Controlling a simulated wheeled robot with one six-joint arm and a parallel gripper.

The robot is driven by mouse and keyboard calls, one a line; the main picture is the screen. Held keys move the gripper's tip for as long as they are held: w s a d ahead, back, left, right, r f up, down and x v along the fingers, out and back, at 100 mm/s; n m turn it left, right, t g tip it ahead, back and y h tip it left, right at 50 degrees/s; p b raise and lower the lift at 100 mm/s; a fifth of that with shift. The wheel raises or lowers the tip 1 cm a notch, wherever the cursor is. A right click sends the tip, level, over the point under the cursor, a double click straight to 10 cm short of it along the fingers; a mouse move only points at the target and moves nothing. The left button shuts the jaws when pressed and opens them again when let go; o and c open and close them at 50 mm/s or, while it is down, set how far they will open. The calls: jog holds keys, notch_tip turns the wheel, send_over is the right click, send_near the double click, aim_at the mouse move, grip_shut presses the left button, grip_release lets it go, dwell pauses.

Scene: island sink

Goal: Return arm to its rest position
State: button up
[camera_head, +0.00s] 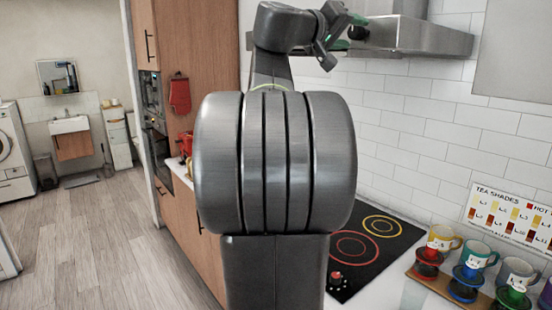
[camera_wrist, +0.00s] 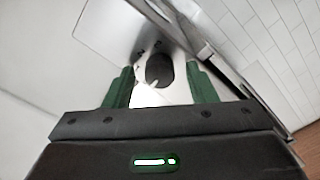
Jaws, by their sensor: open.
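My arm is raised in the middle of the head view, and its thick grey links hide much of the kitchen behind. My gripper (camera_head: 349,32) is high up at the top of the head view, in front of the range hood (camera_head: 425,38). In the wrist view my gripper (camera_wrist: 163,82) shows two green fingers set well apart.
A black cooktop (camera_head: 393,243) is set in the counter at right. Several colored mugs (camera_head: 477,256) stand near a tea-shade chart (camera_head: 511,218). A wooden cabinet (camera_head: 205,60) with a red mitt (camera_head: 179,95) is at left. The wooden floor (camera_head: 95,240) at left is clear.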

jog(key=m+b, duration=0.1)
jog(key=m, duration=0.5)
jog(key=shift+m, duration=1.9)
jog(key=shift+a+f, duration=0.1)
jog(key=shift+a, duration=0.05)
